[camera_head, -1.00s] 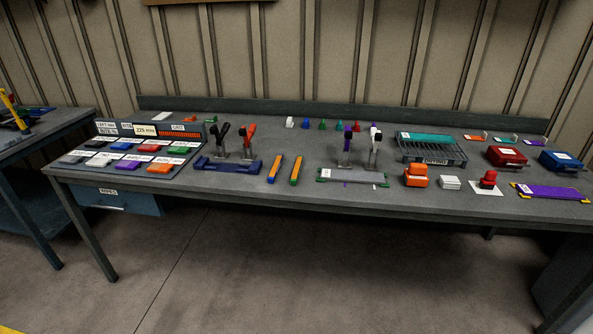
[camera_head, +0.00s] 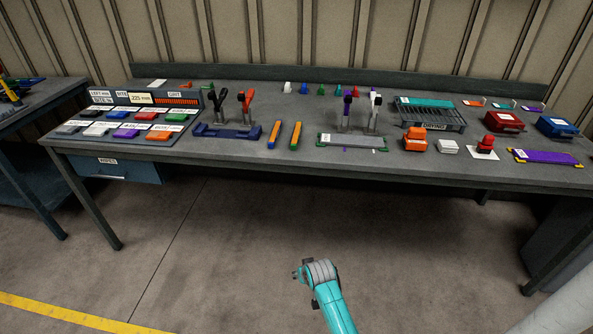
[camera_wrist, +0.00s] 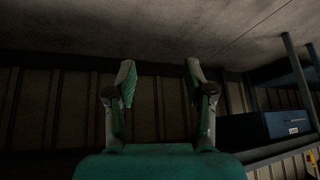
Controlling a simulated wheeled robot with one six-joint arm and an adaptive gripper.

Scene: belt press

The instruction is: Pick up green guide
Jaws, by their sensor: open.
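Two small green pieces stand near the back edge of the bench in the head view, one left (camera_head: 321,89) and one right (camera_head: 337,91). They are in a row with a white, a blue and a red piece. They are too small to tell which is the green guide. My gripper (camera_wrist: 160,76) is open and empty in the wrist view, its two fingers well apart. No green guide can be made out in the wrist view.
The grey bench (camera_head: 250,159) carries toggle clamps, a drying rack (camera_head: 432,115), a red box (camera_head: 503,122), a blue box (camera_head: 557,127) and a labelled block tray (camera_head: 125,134). Orange bars (camera_head: 274,134) lie mid-bench. The floor in front is clear. A blue drawer (camera_wrist: 268,126) shows in the wrist view.

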